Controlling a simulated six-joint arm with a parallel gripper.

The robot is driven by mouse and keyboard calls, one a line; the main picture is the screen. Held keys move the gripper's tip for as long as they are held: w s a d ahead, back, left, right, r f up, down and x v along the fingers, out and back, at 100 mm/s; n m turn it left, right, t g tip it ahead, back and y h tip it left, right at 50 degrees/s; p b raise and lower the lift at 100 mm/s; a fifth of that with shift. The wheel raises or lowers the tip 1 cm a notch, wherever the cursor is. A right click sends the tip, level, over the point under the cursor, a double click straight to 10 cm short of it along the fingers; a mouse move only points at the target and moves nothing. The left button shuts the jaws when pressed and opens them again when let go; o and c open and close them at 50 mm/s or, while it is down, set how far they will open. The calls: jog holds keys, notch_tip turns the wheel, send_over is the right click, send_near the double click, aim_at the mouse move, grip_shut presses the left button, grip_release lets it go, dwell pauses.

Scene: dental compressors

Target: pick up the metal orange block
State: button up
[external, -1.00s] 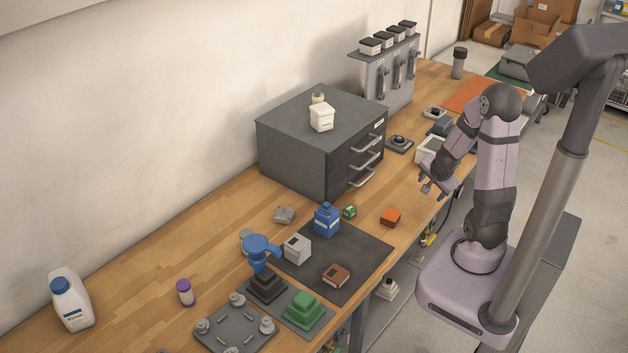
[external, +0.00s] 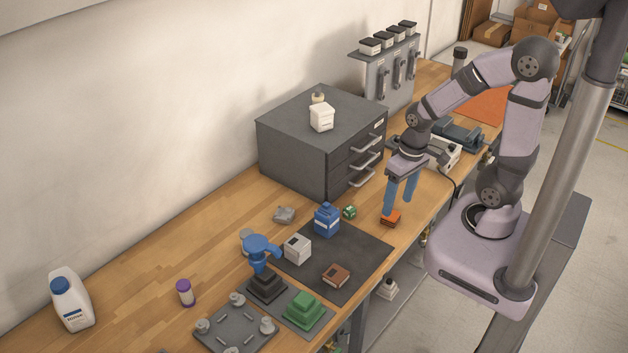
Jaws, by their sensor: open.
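The orange block (external: 391,219) lies on the wooden bench, right of the dark mat and near the bench's front edge. My gripper (external: 398,212) points down at the block with its two blue fingers apart. The left fingertip overlaps the block's upper left part in the picture, and the right finger is beyond its right side. Nothing is held. I cannot tell whether the fingers touch the block.
A small green block (external: 349,212) lies left of my gripper. A grey drawer cabinet (external: 292,155) stands behind. Bare wood surrounds the orange block.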

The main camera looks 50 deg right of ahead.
jog(key=s+r+n, duration=0.1)
jog(key=s, duration=0.1)
jog(key=n+g+h+b, duration=0.3)
jog(key=n+h+b, duration=0.7)
jog(key=n+b, duration=0.35)
send_over(391, 218)
jog(key=s+a, duration=0.5)
jog(key=s, duration=0.2)
jog(key=f, duration=1.5)
jog(key=shift+s+a, duration=0.1)
jog(key=shift+s, duration=0.1)
jog(key=w+f+n+t+h+b, duration=0.1)
jog(key=w+n, duration=0.1)
jog(key=w+f+n+t+h+b, duration=0.1)
jog(key=w+b, duration=0.1)
jog(key=w+f+n+t+h+b, duration=0.1)
jog(key=w+n, duration=0.1)
jog(key=shift+w+n+h+b, duration=0.25)
jog(key=shift+n+h+b, duration=0.1)
jog(key=shift+h, duration=0.05)
jog(key=shift+w+a+n+t, duration=0.2)
jog(key=shift+w+n+t, duration=0.1)
jog(key=shift+w, duration=0.15)
jog(key=shift+d+f, duration=0.2)
jog(key=shift+d, duration=0.45)
jog(key=shift+p+x, duration=1)
jog(key=shift+x, duration=2)
jog(key=shift+a+f, duration=0.1)
jog(key=shift+f, duration=0.1)
jog(key=c, duration=1.3)
